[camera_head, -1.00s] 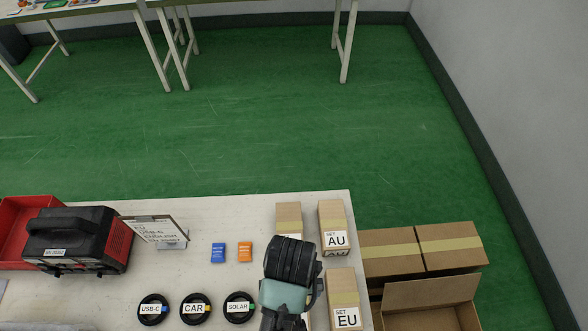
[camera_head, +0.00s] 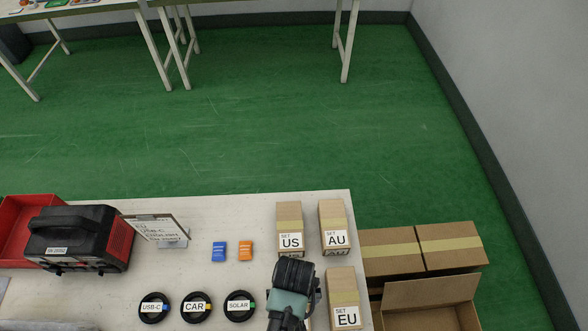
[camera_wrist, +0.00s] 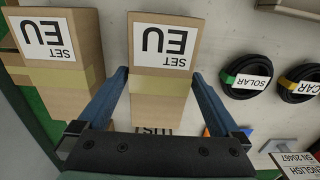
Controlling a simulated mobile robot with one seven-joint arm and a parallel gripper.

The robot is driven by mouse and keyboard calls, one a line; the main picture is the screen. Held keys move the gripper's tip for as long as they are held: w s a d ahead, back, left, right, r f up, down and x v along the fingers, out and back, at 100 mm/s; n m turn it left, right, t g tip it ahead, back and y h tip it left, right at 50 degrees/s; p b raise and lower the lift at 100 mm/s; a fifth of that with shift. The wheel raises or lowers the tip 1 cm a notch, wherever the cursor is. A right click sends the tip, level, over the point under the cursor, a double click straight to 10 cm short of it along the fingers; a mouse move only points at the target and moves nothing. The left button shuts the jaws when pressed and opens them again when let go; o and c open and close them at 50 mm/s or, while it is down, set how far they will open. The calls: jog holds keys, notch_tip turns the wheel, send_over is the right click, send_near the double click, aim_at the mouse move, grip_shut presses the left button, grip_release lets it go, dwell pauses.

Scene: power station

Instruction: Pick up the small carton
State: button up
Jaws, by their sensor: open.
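Small tan cartons stand on the white table. In the head view, one labelled US (camera_head: 290,217) and one labelled AU (camera_head: 333,217) stand at the back, with an EU carton (camera_head: 342,290) in front. Another carton beside it is mostly hidden by my arm. In the wrist view, a carton labelled EU (camera_wrist: 160,80) lies between the fingers of my open gripper (camera_wrist: 160,74), one finger on each side. I cannot tell whether they touch it. A second EU carton (camera_wrist: 75,80) is to its left. My fingertips are hidden in the head view.
Black cable coils (camera_head: 239,306), blue (camera_head: 218,251) and orange (camera_head: 245,250) packs, a sign (camera_head: 155,230) and a black power unit (camera_head: 80,240) are on the table. Larger boxes (camera_head: 405,250), one open, are off its right edge.

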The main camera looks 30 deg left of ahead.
jog(key=shift+c, duration=0.3)
jog(key=c, duration=1.5)
jog(key=shift+r, duration=0.15)
